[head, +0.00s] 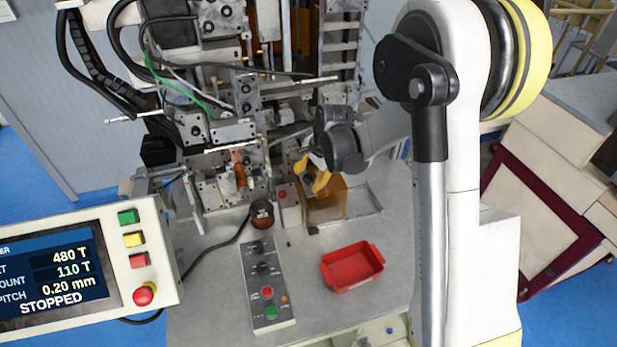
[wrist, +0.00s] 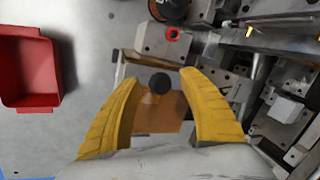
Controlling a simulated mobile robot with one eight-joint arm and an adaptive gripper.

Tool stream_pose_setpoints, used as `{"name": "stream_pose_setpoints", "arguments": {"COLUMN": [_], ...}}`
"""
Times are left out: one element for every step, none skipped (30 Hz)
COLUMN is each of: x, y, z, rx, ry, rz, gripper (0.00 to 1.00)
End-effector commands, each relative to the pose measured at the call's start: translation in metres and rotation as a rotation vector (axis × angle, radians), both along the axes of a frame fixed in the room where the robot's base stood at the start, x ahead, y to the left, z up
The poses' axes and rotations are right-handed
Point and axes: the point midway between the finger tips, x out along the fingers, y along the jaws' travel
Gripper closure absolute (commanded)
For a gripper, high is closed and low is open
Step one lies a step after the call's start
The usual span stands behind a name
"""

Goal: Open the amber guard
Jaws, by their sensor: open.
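The amber guard (head: 328,208) is a see-through orange box on the bench, right of the winder's front. In the wrist view its amber panel (wrist: 155,112) lies beneath my gripper, with a round black knob (wrist: 160,83) showing between the fingers. My gripper (head: 310,178) has yellow fingers and hovers at the top of the guard in the head view. In the wrist view my gripper (wrist: 160,75) is open, one finger on each side of the knob. I cannot tell whether a finger touches it. Part of the guard's top is hidden by my gripper.
A red tray (head: 352,268) stands on the bench in front of the guard. A control box (head: 266,285) and a copper-coloured spool (head: 262,213) are to its left. The winder (head: 225,130) crowds the left and back. A display panel (head: 90,265) reads STOPPED.

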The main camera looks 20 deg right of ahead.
Motion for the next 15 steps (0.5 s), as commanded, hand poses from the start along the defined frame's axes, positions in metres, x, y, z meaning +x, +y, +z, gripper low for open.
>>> {"name": "stream_pose_setpoints", "arguments": {"x": [0.0, 0.0, 0.0, 0.0, 0.0, 0.0, 0.0, 0.0, 0.0, 0.0, 0.0, 0.0, 0.0, 0.0, 0.0], "y": [0.0, 0.0, 0.0, 0.0, 0.0, 0.0, 0.0, 0.0, 0.0, -0.001, -0.002, -0.005, -0.009, -0.015, -0.024], "z": [0.0, 0.0, 0.0, 0.0, 0.0, 0.0, 0.0, 0.0, 0.0, 0.0, 0.0, 0.0, -0.001, -0.001, -0.002], "rx": [0.0, 0.0, 0.0, 0.0, 0.0, 0.0, 0.0, 0.0, 0.0, 0.0, 0.0, -0.001, -0.001, -0.001, -0.001], "ry": [0.0, 0.0, 0.0, 0.0, 0.0, 0.0, 0.0, 0.0, 0.0, 0.0, 0.0, 0.0, 0.001, 0.001, 0.001], "rz": [0.0, 0.0, 0.0, 0.0, 0.0, 0.0, 0.0, 0.0, 0.0, 0.0, 0.0, -0.001, -0.002, -0.004, -0.004], "gripper": [0.52, 0.59, 0.71, 0.8, 0.9, 1.0, 1.0, 1.0, 1.0, 1.0, 1.0, 1.0, 1.0, 1.0, 1.0]}}
